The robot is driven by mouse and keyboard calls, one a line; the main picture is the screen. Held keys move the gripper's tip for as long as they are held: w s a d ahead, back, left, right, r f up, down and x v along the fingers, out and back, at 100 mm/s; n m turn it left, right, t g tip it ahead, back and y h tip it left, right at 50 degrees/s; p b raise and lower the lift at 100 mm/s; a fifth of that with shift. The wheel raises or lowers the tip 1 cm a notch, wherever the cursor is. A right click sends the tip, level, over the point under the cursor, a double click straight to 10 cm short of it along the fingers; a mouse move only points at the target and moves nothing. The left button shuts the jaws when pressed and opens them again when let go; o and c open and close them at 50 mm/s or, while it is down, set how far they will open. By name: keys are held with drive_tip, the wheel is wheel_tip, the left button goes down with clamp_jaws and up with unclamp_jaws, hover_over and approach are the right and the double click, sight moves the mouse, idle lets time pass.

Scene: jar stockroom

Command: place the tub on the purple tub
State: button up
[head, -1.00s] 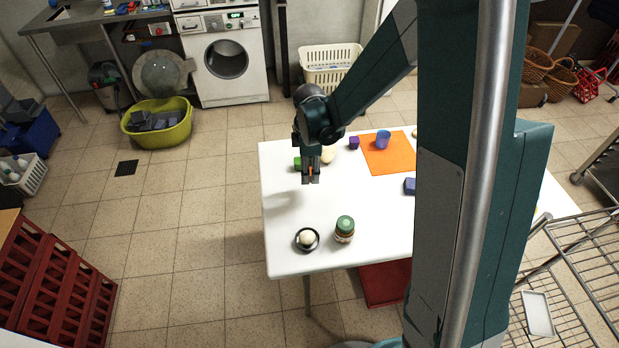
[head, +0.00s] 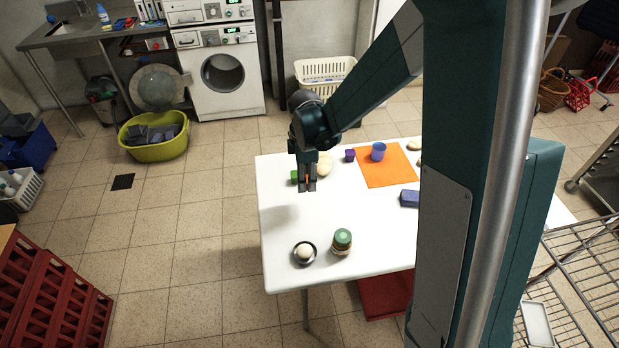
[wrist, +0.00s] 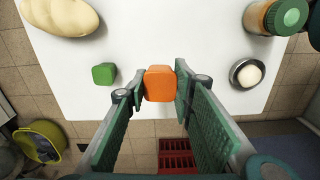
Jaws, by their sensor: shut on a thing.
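My gripper (head: 307,188) is shut on a small orange tub (wrist: 159,83), which sits between its fingertips in the wrist view. Only a sliver of orange shows between the fingers in the head view. The gripper is above the left part of the white table. The purple tub (head: 350,155) stands on the table near the left edge of the orange mat, farther back and to the right of my gripper. The purple tub does not show in the wrist view.
A green block (head: 295,177) is just behind my gripper, near a potato-like thing (head: 325,166). A blue cup (head: 379,151) stands on the orange mat (head: 385,177). A jar (head: 342,242) and a dark bowl (head: 304,255) with a pale round thing are near the front edge.

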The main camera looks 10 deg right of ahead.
drive_tip(key=shift+w+d, duration=0.1)
drive_tip(key=w+d+r+p, duration=0.1)
drive_tip(key=w+d+r, duration=0.1)
drive_tip(key=w+d, duration=0.75)
wheel_tip(320, 180, up, 3)
drive_tip(key=p, duration=0.2)
hover_over(350, 152)
drive_tip(key=shift+d+f+n, duration=0.1)
drive_tip(key=shift+f+n, duration=0.05)
drive_tip(key=shift+n, duration=0.25)
drive_tip(key=shift+f, duration=0.1)
drive_tip(key=shift+f+b, duration=0.65)
drive_tip(key=shift+f, duration=2.4)
drive_tip(key=shift+f, duration=1.85)
drive_tip(key=shift+f+b, duration=0.2)
drive_tip(key=shift+b, duration=0.2)
